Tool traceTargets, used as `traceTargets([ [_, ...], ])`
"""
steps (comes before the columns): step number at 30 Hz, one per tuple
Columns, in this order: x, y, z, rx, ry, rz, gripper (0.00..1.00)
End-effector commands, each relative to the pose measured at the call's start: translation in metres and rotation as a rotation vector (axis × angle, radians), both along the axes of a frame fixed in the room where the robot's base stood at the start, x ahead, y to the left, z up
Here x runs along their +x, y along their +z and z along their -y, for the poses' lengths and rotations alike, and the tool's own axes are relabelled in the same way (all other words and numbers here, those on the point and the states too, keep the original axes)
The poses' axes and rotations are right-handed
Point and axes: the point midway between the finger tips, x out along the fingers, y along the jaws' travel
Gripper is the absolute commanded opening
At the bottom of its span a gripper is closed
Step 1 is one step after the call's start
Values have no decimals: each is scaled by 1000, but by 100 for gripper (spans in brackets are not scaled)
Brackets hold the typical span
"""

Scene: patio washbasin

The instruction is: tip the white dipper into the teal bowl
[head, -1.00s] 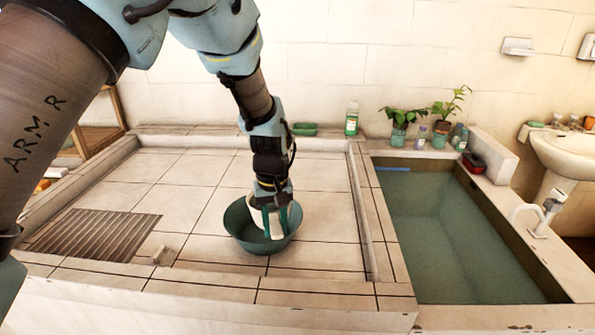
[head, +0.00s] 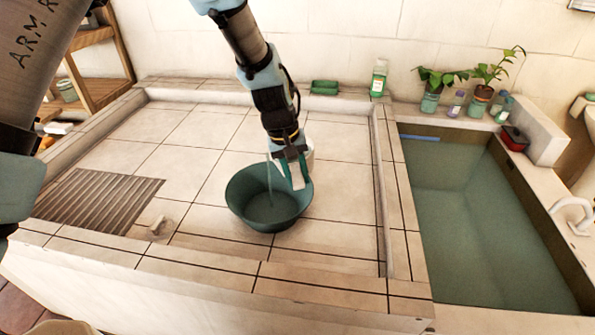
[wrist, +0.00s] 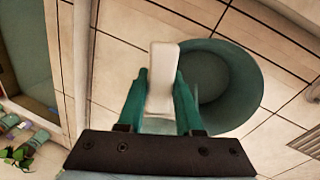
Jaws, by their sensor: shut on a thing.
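The teal bowl (head: 240,198) stands upright on the tiled slab, and it also shows in the wrist view (wrist: 245,85). My gripper (head: 294,176) is over the bowl's right side, its teal fingers shut on the white handle of the dipper (wrist: 162,70). In the head view the pale dipper (head: 309,150) shows partly behind my gripper, tilted; most of its cup is hidden. A thin pale streak like water (head: 269,178) runs down into the bowl from beside my gripper. How much liquid the bowl holds I cannot tell.
A water-filled basin (head: 455,230) lies to the right behind a raised rim. A metal grate (head: 95,207) and a small pale object (head: 158,226) are on the left. Potted plants (head: 430,100), a green bottle (head: 378,78) and a green dish (head: 324,87) line the back ledge.

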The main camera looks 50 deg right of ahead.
Motion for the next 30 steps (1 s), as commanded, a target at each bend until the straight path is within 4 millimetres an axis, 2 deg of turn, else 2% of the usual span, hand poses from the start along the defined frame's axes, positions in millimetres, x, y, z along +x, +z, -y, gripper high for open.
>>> traceTargets([
  [5, 2, -7, 0, -69, 7, -61, 0],
  [30, 4, -5, -3, -273, 4, -239, 0],
])
